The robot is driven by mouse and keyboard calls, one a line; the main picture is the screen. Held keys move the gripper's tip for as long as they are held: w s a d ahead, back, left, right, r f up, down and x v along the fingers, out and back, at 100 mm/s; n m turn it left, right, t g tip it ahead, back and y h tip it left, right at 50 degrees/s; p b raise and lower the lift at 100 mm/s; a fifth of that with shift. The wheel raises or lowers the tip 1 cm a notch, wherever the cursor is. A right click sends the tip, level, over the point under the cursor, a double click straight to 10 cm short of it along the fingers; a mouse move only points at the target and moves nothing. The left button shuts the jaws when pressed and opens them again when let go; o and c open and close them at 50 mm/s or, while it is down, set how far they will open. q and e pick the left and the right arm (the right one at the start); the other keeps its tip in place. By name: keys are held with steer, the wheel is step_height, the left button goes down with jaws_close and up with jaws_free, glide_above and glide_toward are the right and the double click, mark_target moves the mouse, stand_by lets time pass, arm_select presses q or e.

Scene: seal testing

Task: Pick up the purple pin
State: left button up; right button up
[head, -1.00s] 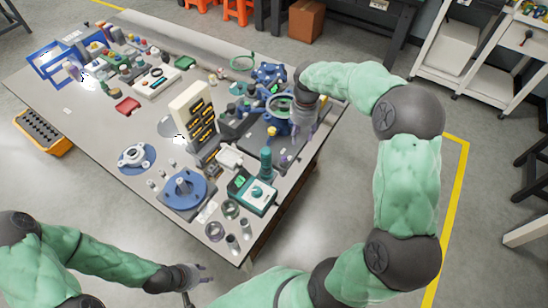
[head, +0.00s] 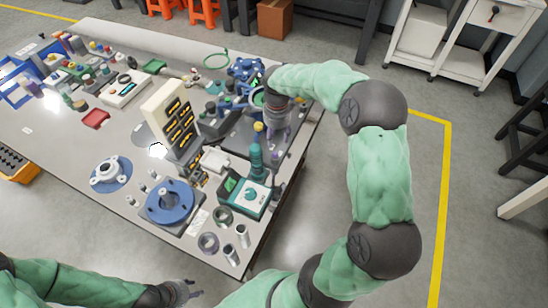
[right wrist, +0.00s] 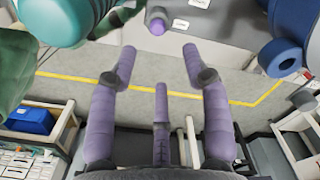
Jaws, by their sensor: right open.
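The purple pin (right wrist: 157,20) shows in the right wrist view as a short purple cylinder in a grey surround, at the top middle by the table edge. My right gripper (right wrist: 160,62) is open, with purple-grey fingers spread left and right and a third finger low in the middle. Nothing is between the fingertips, and the pin appears beyond them, apart from them. In the head view my right gripper (head: 276,136) hangs at the table's right edge, and I cannot clearly make out the pin there. My left gripper (head: 185,290) is off the table's front edge; its opening is unclear.
A teal-and-white device (head: 244,198) and a teal bottle-like part (head: 256,160) stand close to my right gripper. A blue flanged part (head: 170,202) and a tall beige panel (head: 172,112) stand further left.

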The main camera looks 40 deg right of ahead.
mark_target(275, 153)
step_height(275, 153, down, 3)
steer(key=shift+f+b, duration=0.2)
steer(key=shift+b, duration=0.2)
steer(key=f+b, duration=0.1)
steer(key=f, duration=0.2)
steer(key=f+b, duration=0.1)
steer(key=f, duration=0.1)
steer(key=shift+w+a+f+b, duration=0.1)
steer(key=shift+a+b, duration=0.2)
jaws_close()
